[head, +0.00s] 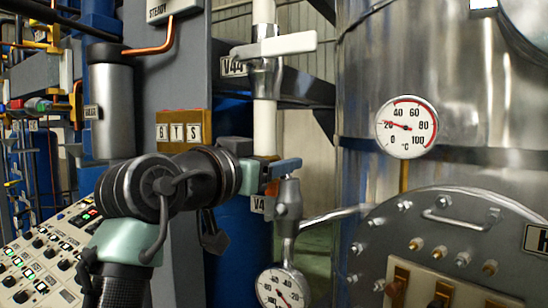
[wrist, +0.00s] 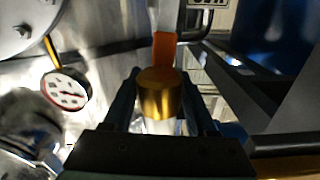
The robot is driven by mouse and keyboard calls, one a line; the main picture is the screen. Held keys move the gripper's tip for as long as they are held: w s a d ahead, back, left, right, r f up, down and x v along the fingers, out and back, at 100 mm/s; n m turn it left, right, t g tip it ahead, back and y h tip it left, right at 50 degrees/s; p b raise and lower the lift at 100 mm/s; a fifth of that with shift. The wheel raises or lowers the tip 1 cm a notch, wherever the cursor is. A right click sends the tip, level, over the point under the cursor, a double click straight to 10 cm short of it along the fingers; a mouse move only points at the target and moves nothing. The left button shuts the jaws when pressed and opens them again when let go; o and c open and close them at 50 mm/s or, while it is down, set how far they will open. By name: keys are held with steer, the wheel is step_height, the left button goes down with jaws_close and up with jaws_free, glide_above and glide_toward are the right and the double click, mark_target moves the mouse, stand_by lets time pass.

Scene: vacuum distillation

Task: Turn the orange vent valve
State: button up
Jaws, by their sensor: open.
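The orange vent valve shows in the wrist view as an upright orange handle (wrist: 164,52) above a brass-coloured round body (wrist: 160,93). My gripper (wrist: 163,100) is open, with one finger on each side of the brass body. I cannot tell whether either finger touches it. In the head view my gripper (head: 280,174) is at the pipe, and only a small orange part of the valve (head: 272,187) shows between the fingers. The rest of the valve is hidden by my gripper.
A white-handled valve (head: 275,46) is on the white pipe above my gripper. A metal fitting (head: 288,205) with a lower gauge (head: 283,287) stands close beside it. A steel tank with a temperature gauge (head: 407,127) is at right. A button panel (head: 40,255) is at lower left.

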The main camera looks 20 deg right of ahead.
jaws_close()
stand_by(1.4)
